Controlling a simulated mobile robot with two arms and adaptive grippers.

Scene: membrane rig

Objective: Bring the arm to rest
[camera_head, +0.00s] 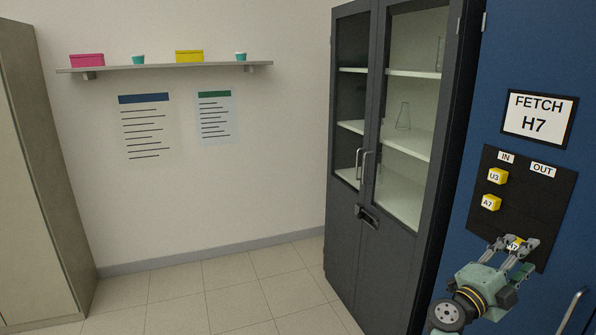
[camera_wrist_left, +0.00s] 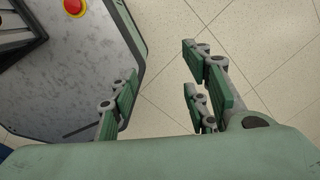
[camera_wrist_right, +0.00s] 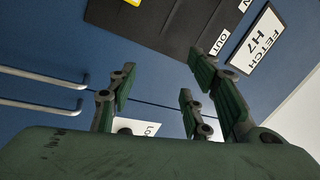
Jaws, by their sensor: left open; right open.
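My right gripper (camera_head: 515,243) is in front of the black board on the blue cabinet, at the lower right of the head view. Its fingers are apart. In the right wrist view, the gap between its fingers (camera_wrist_right: 159,73) is empty, with the blue front behind. A yellow tag (camera_head: 515,244), seemingly H7, shows between the fingertips in the head view and is partly hidden. My left gripper (camera_wrist_left: 160,74) shows only in the left wrist view. It is open and empty, above the tiled floor.
The black board (camera_head: 530,200) carries yellow tags U3 (camera_head: 497,176) and A7 (camera_head: 491,202). A FETCH H7 sign (camera_head: 539,118) hangs above. Bar handles (camera_wrist_right: 40,78) stick out from the blue front. A dark glass-door cabinet (camera_head: 377,262) stands left of it. The floor (camera_head: 222,286) is clear.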

